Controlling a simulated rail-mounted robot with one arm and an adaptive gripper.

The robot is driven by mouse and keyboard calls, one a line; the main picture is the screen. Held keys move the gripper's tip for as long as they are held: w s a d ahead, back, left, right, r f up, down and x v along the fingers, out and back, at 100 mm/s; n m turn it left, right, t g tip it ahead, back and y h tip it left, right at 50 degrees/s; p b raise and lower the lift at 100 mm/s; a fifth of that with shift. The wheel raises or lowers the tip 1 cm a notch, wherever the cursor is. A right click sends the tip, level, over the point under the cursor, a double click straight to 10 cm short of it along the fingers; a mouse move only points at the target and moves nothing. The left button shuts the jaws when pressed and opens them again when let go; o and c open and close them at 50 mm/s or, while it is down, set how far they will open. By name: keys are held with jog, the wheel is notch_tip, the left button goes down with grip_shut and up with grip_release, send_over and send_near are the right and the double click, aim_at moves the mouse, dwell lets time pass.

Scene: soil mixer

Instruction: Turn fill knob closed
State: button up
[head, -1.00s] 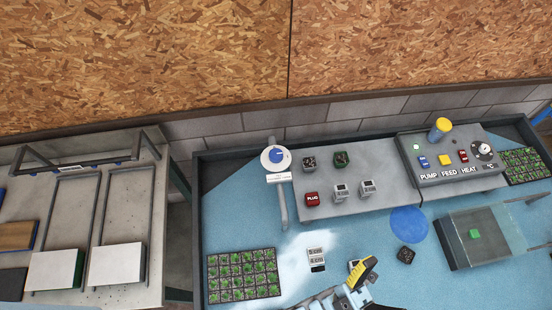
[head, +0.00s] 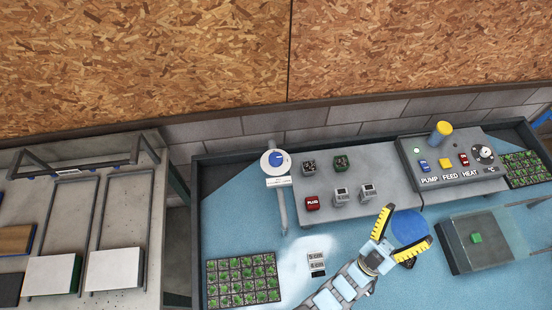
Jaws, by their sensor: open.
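A round white dial with a blue knob (head: 276,160) sits at the back left of the bench, above a small label plate (head: 279,182) too small to read. I take it for the fill knob. A grey pipe (head: 283,213) runs down from it. My gripper (head: 408,224) is open and empty, with yellow-padded fingers spread apart. It is over the blue bench to the right of the knob and well apart from it. One finger points up beside the blue disc (head: 408,222); the other reaches below the disc.
A grey shelf (head: 375,172) holds several small blocks, including a red one (head: 312,203). A control panel (head: 455,176) with a yellow-topped post (head: 441,130) stands to the right. A clear-sided box (head: 460,262) is at front right. A seedling tray (head: 242,279) lies front left.

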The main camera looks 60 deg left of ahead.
jog(key=w+a+f+g+h+b, duration=0.1)
jog(key=w+a+f+g, duration=0.3)
jog(key=w+a, duration=0.6)
jog(key=w+a+f+g+h+b, duration=0.15)
jog(key=w+a+f+g, duration=0.3)
jog(key=w+a, duration=0.65)
jog(key=w+a+f+g+h+b, duration=0.1)
jog(key=w+a+f+g+h, duration=0.15)
jog(key=w+a+g, duration=0.7)
jog(key=m+g+h+b, duration=0.35)
jog(key=g+h, duration=0.25)
jog(key=g, duration=0.3)
send_over(276, 157)
notch_tip(276, 157, down, 6)
jog(key=shift+m, duration=0.25)
jog(key=f, duration=1.5)
jog(key=shift+d+f, duration=0.2)
jog(key=shift+a+f, duration=0.1)
jog(key=shift+f, duration=0.55)
